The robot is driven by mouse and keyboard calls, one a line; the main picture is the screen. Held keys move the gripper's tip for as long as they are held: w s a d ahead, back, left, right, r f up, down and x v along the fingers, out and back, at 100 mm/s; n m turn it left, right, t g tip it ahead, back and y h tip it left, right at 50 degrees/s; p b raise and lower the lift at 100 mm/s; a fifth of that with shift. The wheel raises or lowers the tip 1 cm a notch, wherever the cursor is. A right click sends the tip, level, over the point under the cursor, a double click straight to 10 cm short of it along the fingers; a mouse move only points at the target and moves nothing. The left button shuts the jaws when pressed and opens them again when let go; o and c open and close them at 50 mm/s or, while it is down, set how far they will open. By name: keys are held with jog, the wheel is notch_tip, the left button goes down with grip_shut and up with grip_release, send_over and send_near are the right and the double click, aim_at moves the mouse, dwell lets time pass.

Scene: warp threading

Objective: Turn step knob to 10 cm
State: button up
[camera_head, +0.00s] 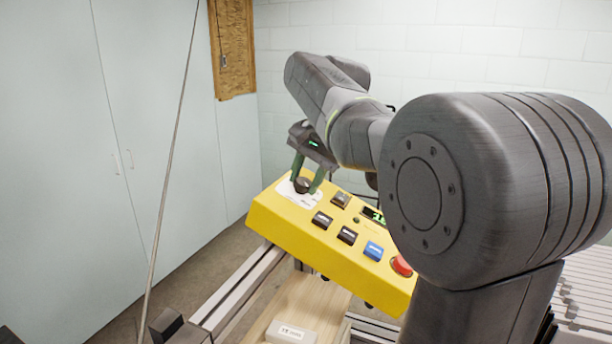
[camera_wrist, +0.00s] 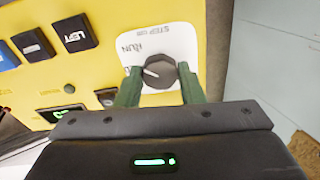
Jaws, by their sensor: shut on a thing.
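The step knob (camera_head: 302,184) is a dark round knob on a white label plate at the left end of the yellow control box (camera_head: 262,217). In the wrist view the knob (camera_wrist: 158,73) shows a light pointer line aimed to the left and slightly up. My gripper (camera_head: 304,181) is at the knob, with one green finger on each side of it. In the wrist view the fingers of my gripper (camera_wrist: 160,88) are shut on the knob. The label plate (camera_wrist: 150,42) reads "STEP" and "RUN"; its other marks are too small or partly hidden.
The box also carries black buttons (camera_head: 347,235), a blue button (camera_head: 373,251), a red stop button (camera_head: 401,265) and a small green display (camera_head: 374,215), partly hidden by my arm. A thin slanted rod (camera_head: 170,165) stands left of the box. A white block (camera_head: 291,333) lies below on wood.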

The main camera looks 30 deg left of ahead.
jog(key=n+p, duration=0.1)
jog(key=n, duration=0.3)
jog(key=shift+r, duration=0.1)
jog(key=n, duration=0.4)
jog(key=shift+n+y+p, duration=0.3)
jog(key=shift+n+p, duration=0.1)
jog(key=n, duration=0.4)
jog(key=shift+w+n, duration=0.1)
jog(key=shift+n, duration=0.2)
jog(key=shift+n+g, duration=0.4)
jog(key=shift+n, duration=1.4)
jog(key=o, duration=1)
jog(key=shift+d, duration=0.1)
